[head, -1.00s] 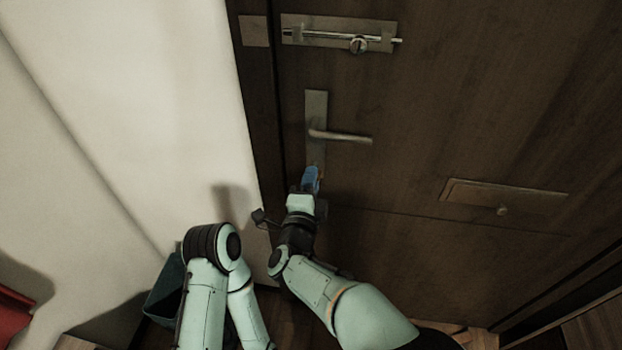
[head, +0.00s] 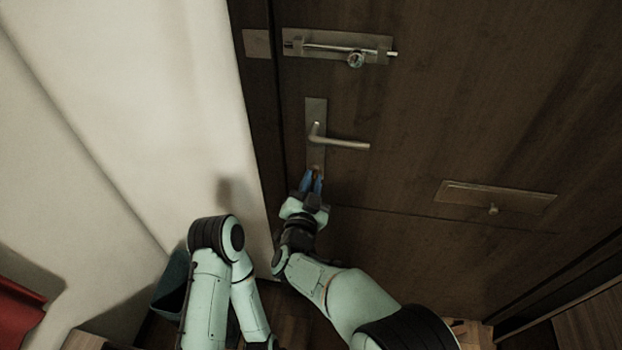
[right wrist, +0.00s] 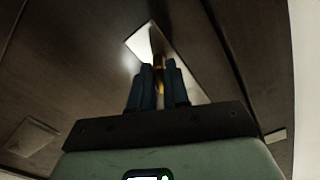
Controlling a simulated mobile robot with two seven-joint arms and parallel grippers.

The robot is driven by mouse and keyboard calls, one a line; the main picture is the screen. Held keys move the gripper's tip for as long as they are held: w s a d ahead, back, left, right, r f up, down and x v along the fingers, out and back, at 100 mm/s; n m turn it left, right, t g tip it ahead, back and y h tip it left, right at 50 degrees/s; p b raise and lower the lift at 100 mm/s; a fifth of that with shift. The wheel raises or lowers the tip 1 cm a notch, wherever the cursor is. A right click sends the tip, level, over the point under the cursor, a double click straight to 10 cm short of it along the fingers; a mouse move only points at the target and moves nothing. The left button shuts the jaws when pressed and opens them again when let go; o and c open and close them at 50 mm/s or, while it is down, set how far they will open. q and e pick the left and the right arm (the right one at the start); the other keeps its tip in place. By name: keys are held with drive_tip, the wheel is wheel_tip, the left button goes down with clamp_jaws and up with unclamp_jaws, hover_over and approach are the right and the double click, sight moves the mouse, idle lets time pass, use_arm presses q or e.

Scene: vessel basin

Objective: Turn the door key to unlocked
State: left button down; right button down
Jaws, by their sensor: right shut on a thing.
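The dark wooden door (head: 430,110) fills the right of the head view. A metal lock plate (head: 316,108) on it carries a lever handle (head: 345,144), which points right and is about level. My right gripper (head: 313,177) is at the plate's lower end, below the lever. Its blue fingers are shut on the brass key (right wrist: 158,70), which shows between them in the right wrist view. The fingers hide most of the key, so its exact angle is hard to tell. My left arm is folded at lower left, and its gripper is out of sight.
A sliding bolt (head: 340,45) is mounted higher on the door. A mail-slot plate (head: 495,197) with a small knob is to the right. A pale wall (head: 130,110) stands left of the door. A dark teal bin (head: 170,285) is partly behind my left arm.

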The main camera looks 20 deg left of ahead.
drive_tip(key=n+p, duration=0.2)
drive_tip(key=n, duration=0.3)
drive_tip(key=shift+f+n, duration=0.1)
drive_tip(key=shift+n, duration=0.2)
idle(0.4)
drive_tip(key=c, duration=1.2)
unclamp_jaws()
drive_tip(key=shift+s, duration=0.1)
drive_tip(key=b+v, duration=0.1)
drive_tip(key=v, duration=1.2)
drive_tip(key=shift+s+d, duration=0.15)
